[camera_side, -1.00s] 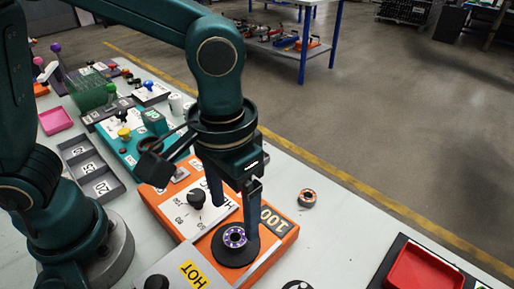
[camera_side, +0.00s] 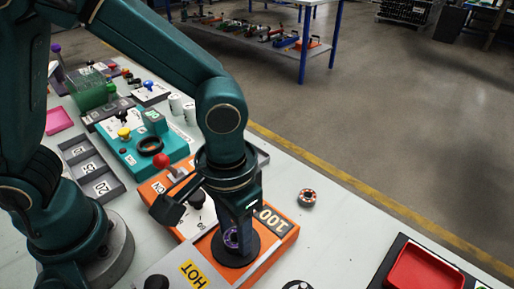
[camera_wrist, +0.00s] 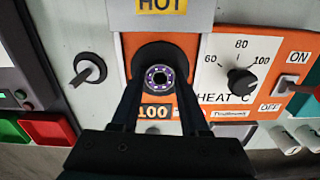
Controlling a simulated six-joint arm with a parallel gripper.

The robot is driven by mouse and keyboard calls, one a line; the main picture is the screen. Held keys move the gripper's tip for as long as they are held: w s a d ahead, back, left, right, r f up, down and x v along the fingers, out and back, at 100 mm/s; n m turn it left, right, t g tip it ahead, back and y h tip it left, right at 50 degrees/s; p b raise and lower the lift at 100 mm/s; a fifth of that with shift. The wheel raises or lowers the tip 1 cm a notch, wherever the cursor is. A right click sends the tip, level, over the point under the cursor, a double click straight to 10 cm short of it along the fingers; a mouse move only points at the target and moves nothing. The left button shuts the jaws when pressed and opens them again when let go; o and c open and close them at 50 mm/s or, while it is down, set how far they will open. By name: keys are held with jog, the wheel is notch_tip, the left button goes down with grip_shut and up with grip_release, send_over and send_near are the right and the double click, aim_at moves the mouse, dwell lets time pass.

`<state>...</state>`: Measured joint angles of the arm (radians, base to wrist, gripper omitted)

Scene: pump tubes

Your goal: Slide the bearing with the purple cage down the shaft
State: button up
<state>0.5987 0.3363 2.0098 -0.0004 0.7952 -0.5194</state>
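The bearing with the purple cage (camera_side: 231,239) lies flat on the round black plate (camera_side: 236,258) of the orange heater. In the wrist view the bearing (camera_wrist: 160,79) is a silver ring with purple between its balls. My gripper (camera_wrist: 160,92) is open and points down at it, with one finger on either side and the bearing between the tips. A narrow gap seems to show beside each finger; I cannot tell whether either touches. In the side view my gripper (camera_side: 238,236) partly hides the bearing. I cannot make out the shaft in either view.
The heater (camera_wrist: 225,48) has a black knob (camera_wrist: 241,80) and a red switch (camera_wrist: 282,86). A bearing with an orange cage (camera_side: 307,197) lies on the bench to the right. A red tray (camera_side: 425,272) is at the lower right.

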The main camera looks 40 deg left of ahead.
grip_shut()
